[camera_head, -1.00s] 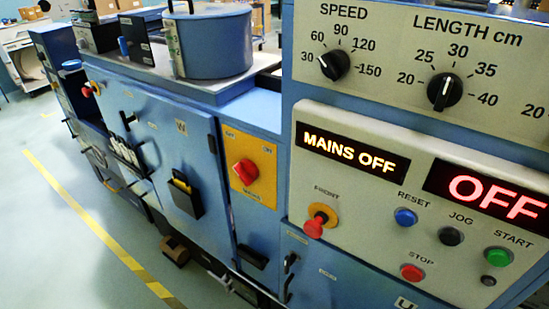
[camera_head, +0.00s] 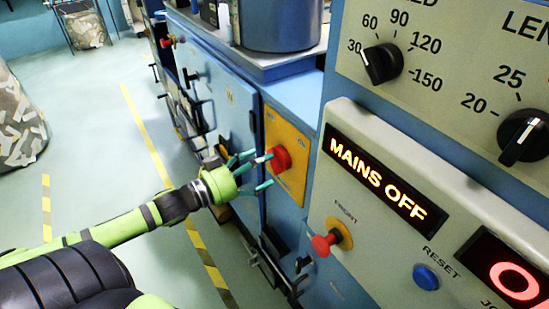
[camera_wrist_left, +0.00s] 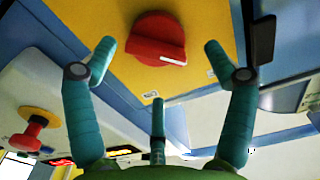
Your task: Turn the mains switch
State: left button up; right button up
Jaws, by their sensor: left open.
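The mains switch is a red rotary knob (camera_head: 279,159) on a yellow plate (camera_head: 296,139) on the side of the blue machine. In the left wrist view the red knob (camera_wrist_left: 156,38) has a white mark at its lower right edge. My left gripper (camera_head: 262,172) is open in front of the knob, its teal fingers pointing at it. In the left wrist view its fingers (camera_wrist_left: 158,62) stand spread to either side and below the knob, with a gap and no visible contact. The display (camera_head: 384,181) reads "MAINS OFF". My right gripper is not in view.
The control panel (camera_head: 345,262) to the right carries a red FRONT button (camera_head: 325,243) and a blue RESET button (camera_head: 426,277). A blue drum (camera_head: 282,24) stands on the machine. Open floor with yellow lines lies left. A patterned bin (camera_head: 20,120) stands at far left.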

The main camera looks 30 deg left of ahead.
aim_at(270, 161)
pick_arm(q)
jog(key=shift+x, duration=1.95)
jog(key=c, duration=0.9)
jog(key=shift+c, duration=1.2)
jog(key=shift+r, duration=0.1)
jog(key=o, duration=1.1)
jog(key=shift+w, duration=0.15)
jog(key=shift+o, duration=0.2)
jog(key=shift+d, duration=0.1)
jog(key=shift+s, duration=0.25)
